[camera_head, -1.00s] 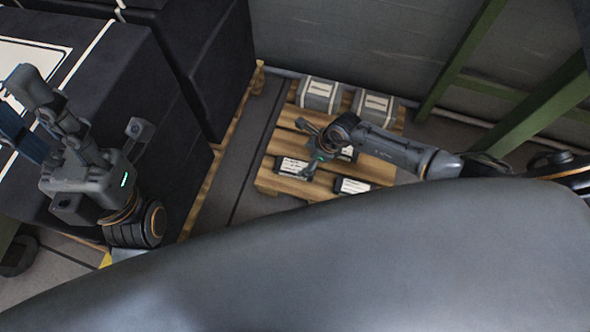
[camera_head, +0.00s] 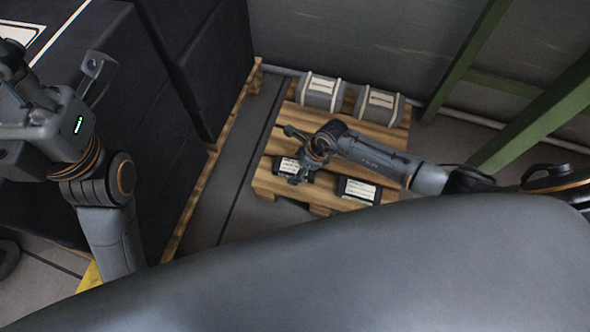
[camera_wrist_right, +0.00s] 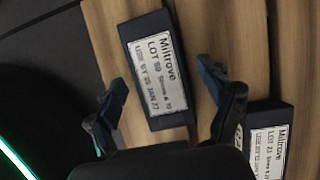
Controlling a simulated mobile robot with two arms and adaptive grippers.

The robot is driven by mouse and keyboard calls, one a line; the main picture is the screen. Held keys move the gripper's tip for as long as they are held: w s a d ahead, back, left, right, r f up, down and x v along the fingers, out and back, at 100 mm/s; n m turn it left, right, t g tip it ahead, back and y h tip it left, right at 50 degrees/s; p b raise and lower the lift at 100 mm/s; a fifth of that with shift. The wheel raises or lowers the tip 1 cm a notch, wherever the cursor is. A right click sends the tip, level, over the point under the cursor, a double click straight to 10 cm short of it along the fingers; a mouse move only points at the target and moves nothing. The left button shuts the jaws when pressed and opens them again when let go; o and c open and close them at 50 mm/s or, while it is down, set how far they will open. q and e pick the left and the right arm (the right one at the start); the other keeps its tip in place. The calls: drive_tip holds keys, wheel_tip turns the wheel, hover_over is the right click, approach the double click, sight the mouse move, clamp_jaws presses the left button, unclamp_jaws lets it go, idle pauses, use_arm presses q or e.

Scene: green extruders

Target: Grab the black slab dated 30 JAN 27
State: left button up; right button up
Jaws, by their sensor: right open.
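In the right wrist view, a black slab (camera_wrist_right: 156,66) with a white Miltrove label lies on the pallet; its date ends in JAN 27, but I cannot read the day surely. My right gripper (camera_wrist_right: 163,80) is open above it, with one finger on each side of its near end. A second black slab (camera_wrist_right: 270,135) lies at the lower right, partly cut off, its date also unclear. In the head view, my right gripper (camera_head: 298,176) is over the left slab (camera_head: 284,166) and partly hides it. Another slab (camera_head: 358,191) lies to the right. My left gripper (camera_head: 45,130) is at the left edge, fingers unclear.
The wooden pallet (camera_head: 268,185) also bears two grey boxes (camera_head: 323,92) (camera_head: 380,105) at its back. Large dark wrapped stacks (camera_head: 150,130) stand at left. A green frame (camera_head: 530,115) is at right, and a grey wall is behind. Bare floor (camera_head: 235,165) lies left of the pallet.

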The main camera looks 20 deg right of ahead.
drive_tip(key=c, duration=1.5)
drive_tip(key=shift+o, duration=0.2)
drive_tip(key=shift+r, duration=0.1)
